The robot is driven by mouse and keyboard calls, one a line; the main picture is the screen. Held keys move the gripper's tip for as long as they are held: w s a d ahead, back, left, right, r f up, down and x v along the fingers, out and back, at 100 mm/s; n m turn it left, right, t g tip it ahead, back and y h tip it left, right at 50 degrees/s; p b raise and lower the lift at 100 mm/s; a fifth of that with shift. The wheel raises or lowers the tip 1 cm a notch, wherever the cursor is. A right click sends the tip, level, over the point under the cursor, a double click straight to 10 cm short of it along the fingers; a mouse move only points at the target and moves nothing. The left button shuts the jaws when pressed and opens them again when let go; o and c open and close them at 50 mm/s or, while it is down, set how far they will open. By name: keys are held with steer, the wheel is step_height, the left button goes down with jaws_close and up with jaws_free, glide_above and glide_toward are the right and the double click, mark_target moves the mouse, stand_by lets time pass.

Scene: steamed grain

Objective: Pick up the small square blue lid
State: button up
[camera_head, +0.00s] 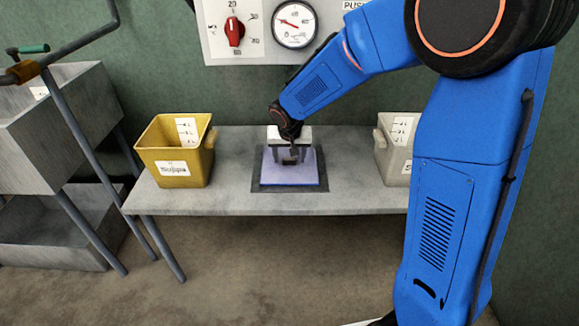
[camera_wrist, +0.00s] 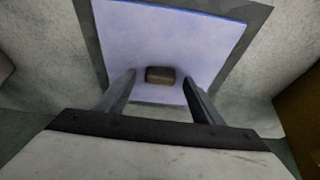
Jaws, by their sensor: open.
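The square blue lid (camera_head: 310,179) lies flat on a dark square patch (camera_head: 265,188) in the middle of the grey table. In the wrist view the lid (camera_wrist: 165,35) looks pale lavender-blue, with a small brown block-like knob (camera_wrist: 160,75) on it. My gripper (camera_head: 290,156) points down over the lid. In the wrist view my gripper (camera_wrist: 158,88) is open, with one finger on each side of the knob and a gap on both sides. I cannot tell how far the fingertips are above the lid's surface.
A yellow bin (camera_head: 174,152) stands left of the lid and a grey bin (camera_head: 394,150) stands right of it. A panel with a red knob (camera_head: 234,31) and a gauge (camera_head: 295,24) hangs behind. A grey trough (camera_head: 60,120) stands far left.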

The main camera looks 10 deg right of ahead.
steer(key=shift+w+f, duration=0.15)
steer(key=shift+f, duration=0.2)
steer(key=c, duration=1.3)
steer(key=shift+r, duration=0.1)
